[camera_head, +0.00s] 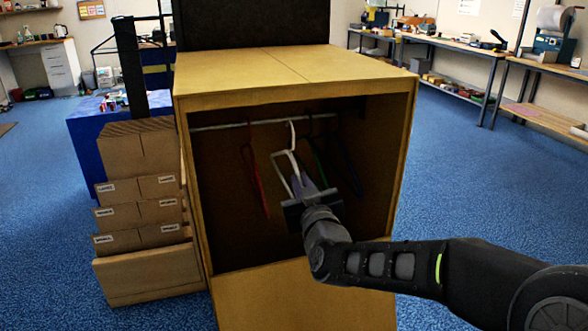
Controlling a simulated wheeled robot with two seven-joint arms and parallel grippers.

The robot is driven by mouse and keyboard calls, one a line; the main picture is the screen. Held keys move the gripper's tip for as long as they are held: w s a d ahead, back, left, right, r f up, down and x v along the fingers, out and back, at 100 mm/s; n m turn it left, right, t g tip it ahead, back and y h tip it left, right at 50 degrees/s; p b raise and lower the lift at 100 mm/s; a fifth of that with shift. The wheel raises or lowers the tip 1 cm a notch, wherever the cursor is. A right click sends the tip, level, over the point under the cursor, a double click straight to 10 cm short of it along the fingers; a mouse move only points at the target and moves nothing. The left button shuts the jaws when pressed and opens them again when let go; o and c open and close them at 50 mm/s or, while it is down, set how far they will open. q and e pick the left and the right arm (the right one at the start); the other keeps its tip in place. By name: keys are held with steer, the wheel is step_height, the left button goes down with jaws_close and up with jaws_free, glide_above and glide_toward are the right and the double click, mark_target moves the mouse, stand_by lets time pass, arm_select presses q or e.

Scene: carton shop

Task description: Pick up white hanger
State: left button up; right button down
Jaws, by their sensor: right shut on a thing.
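The white hanger (291,152) is inside the open wardrobe carton (300,88), with its hook up at the metal rail (250,123). My right gripper (302,186) reaches into the carton from the lower right and is shut on the white hanger's lower part. The fingers and part of the hanger are hidden behind the gripper body. A red hanger (258,180) hangs to the left of it. A green hanger (320,166) and a dark blue hanger (348,165) hang to the right. My left gripper is not in view.
Stacked brown cartons (140,215) stand close at the carton's left side. A blue table (90,150) is behind them. The carton's lower front panel (300,295) and side walls bound the opening. Blue carpet (470,190) is clear on the right, before the workbenches (450,45).

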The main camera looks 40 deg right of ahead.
steer(key=shift+v, duration=1.4)
